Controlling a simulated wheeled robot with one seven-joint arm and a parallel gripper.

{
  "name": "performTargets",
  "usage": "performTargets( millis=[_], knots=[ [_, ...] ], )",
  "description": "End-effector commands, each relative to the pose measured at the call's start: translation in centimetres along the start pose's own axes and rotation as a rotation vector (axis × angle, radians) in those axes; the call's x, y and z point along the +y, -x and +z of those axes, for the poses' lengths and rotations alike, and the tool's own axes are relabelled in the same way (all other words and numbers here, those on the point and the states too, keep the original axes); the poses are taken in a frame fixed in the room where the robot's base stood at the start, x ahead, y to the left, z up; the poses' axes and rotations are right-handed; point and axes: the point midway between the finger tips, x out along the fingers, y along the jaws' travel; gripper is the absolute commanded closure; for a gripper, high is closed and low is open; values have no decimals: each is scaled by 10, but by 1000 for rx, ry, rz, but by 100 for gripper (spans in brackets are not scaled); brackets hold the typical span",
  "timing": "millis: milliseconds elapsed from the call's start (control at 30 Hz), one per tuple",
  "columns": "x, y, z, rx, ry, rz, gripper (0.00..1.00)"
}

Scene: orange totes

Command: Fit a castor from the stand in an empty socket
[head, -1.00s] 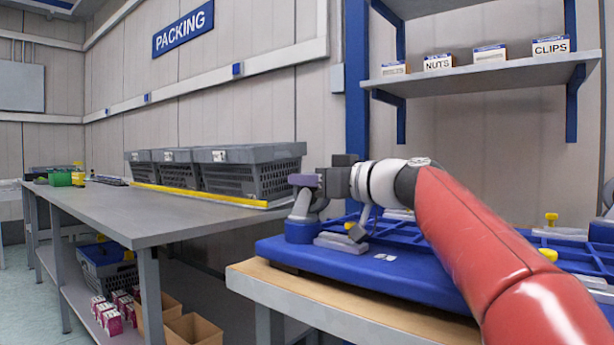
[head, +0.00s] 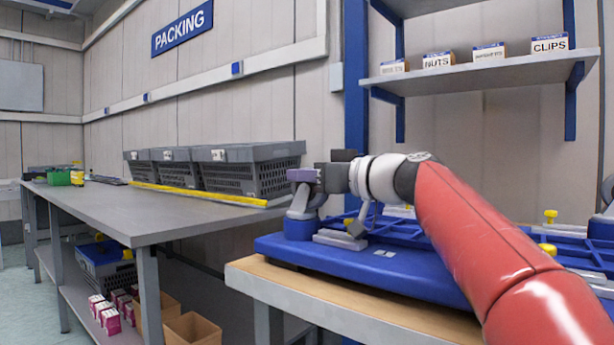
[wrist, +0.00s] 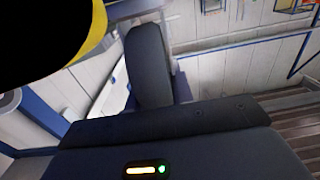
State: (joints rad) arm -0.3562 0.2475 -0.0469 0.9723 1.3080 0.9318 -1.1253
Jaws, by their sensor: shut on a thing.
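A blue wheeled-base frame (head: 400,268) lies on a wood-topped bench at the right of the head view. At its near left corner is a round blue socket (head: 299,228). A grey castor (head: 305,202) stands over that socket, upright or nearly so; I cannot tell how deep it sits. My gripper (head: 312,177) is shut at the castor's top end, coming in from the right. In the wrist view a dark finger (wrist: 149,65) shows. A black round shape with a yellow edge (wrist: 98,35) is close at the upper left; I cannot tell what it is.
Yellow-topped pieces (head: 550,215) stand farther right on the frame. Grey crates (head: 250,175) stand on a long table (head: 130,212) to the left. A shelf (head: 480,77) with small labelled boxes is above. My red arm covers much of the frame.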

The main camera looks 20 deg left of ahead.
Motion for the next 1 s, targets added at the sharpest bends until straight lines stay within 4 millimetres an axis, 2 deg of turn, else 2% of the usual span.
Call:
performTargets(
  millis=[200,233,400,433,733,867,1000],
  knots=[
    [0,0,2,2,1,0,100],
    [0,0,1,2,1,0,76],
    [0,0,1,1,1,0,53],
    [0,0,1,1,1,0,51],
    [1,3,3,-1,0,1,51],
    [1,19,4,0,1,3,51],
    [1,44,4,1,1,5,51]
  ],
)
